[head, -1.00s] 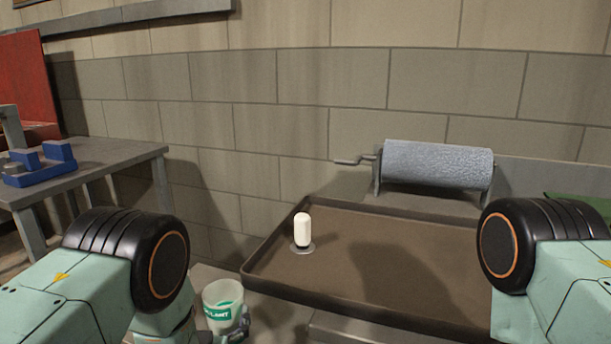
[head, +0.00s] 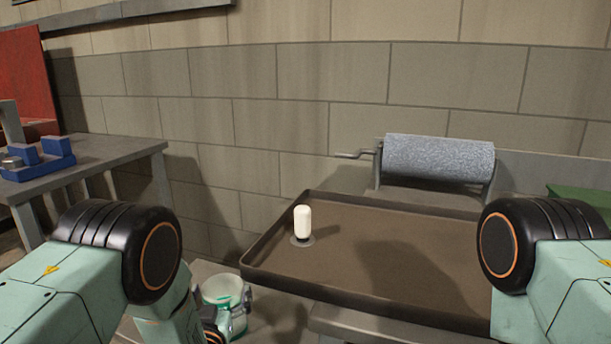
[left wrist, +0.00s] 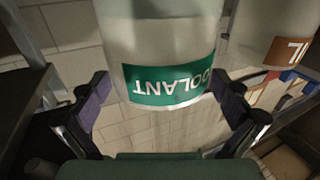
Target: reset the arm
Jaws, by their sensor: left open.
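My left gripper (left wrist: 163,88) is open, with its two dark fingers on either side of a pale container with a green COOLANT label (left wrist: 165,84). The label reads upside down in the left wrist view. Contact between fingers and container cannot be told. In the head view the container (head: 222,286) shows low, left of the tray, partly hidden by my left arm and gripper (head: 226,318). My right arm comes in at the right, but its gripper is out of view.
A brown tray (head: 350,285) holds a small white bottle (head: 302,222). A grey roller with a crank (head: 438,160) stands behind it. A bench (head: 100,160) with a blue block holder (head: 40,165) is at left. Another container with an orange label (left wrist: 290,50) is near the gripper.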

